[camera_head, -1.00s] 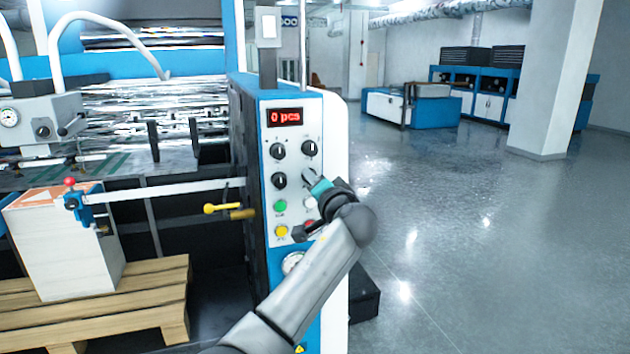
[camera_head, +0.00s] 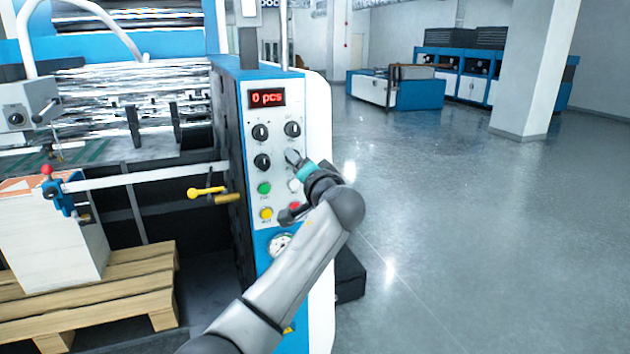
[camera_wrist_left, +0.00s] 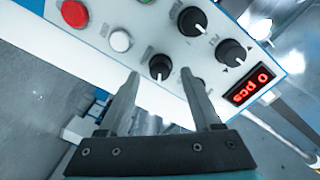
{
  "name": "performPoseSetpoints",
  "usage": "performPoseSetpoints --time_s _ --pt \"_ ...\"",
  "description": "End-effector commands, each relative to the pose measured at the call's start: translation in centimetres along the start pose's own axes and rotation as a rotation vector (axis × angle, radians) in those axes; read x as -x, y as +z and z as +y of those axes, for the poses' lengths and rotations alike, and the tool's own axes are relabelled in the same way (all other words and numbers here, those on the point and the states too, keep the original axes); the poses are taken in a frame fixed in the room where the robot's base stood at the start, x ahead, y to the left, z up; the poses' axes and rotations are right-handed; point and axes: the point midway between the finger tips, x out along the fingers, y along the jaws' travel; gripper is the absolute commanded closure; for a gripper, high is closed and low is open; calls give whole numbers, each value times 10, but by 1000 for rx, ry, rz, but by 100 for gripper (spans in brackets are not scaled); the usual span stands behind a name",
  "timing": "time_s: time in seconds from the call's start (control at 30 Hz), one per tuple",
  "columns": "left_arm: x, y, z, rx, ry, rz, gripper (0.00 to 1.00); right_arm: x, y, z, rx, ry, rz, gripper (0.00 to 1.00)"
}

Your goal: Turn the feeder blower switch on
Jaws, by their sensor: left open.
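The control panel (camera_head: 278,190) stands upright on the blue-sided machine, with black rotary knobs in two columns. Its labels are too small to read, so I cannot tell which knob is the feeder blower switch. My left gripper (camera_head: 293,157) is at the lower right knob and hides it in the head view. In the left wrist view my left gripper (camera_wrist_left: 162,78) is open, and that lower right knob (camera_wrist_left: 160,66) shows between the fingertips. I cannot tell whether they touch it. The upper right knob (camera_wrist_left: 198,86) is partly hidden by a finger. My right gripper is not in view.
A red display (camera_head: 267,98) reads "0 pcs". Below the knobs are green (camera_head: 264,188), white (camera_wrist_left: 120,40), yellow (camera_head: 266,213) and red (camera_wrist_left: 75,13) buttons. A yellow-handled lever (camera_head: 205,192) juts out left of the panel. The floor on the right is open.

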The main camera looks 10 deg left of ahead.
Motion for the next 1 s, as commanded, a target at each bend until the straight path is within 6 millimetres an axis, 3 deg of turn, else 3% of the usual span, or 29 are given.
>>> performPoseSetpoints --time_s 0.7,1.0 --pt "121 1 2 1 4 0 34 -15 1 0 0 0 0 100" --pt "141 0 0 -1 0 -1 34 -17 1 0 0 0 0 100"
